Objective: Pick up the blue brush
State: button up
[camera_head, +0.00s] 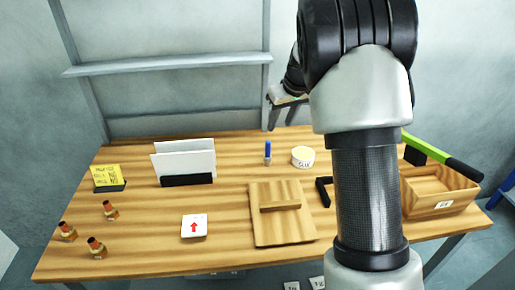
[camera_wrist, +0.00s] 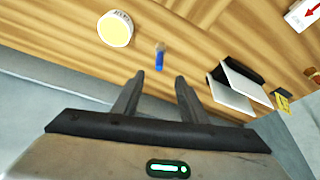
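The blue brush (camera_head: 267,150) stands upright near the back middle of the wooden table, blue end up with a pale lower part. In the wrist view the brush (camera_wrist: 160,57) appears just beyond and between the fingertips, with a gap. My gripper (camera_wrist: 160,76) is open, with nothing between its two dark fingers. In the head view my gripper is partly hidden by my arm, above the table's back edge.
A round yellow-topped tub (camera_head: 303,157) stands close right of the brush. A holder with white sheets (camera_head: 186,162) is to the left. A wooden board with a raised block (camera_head: 283,236) lies in front. A wooden crate (camera_head: 427,208) is at right.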

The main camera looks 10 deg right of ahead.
aim_at(270, 144)
jog(key=shift+w+p+x, duration=0.2)
jog(key=shift+p+x, duration=0.35)
jog(key=shift+x, duration=3.9)
jog(key=shift+w+p+x, duration=0.2)
jog(key=shift+p+x, duration=0.35)
jog(key=shift+x, duration=3.9)
jog(key=shift+a+r, duration=0.2)
grip_shut()
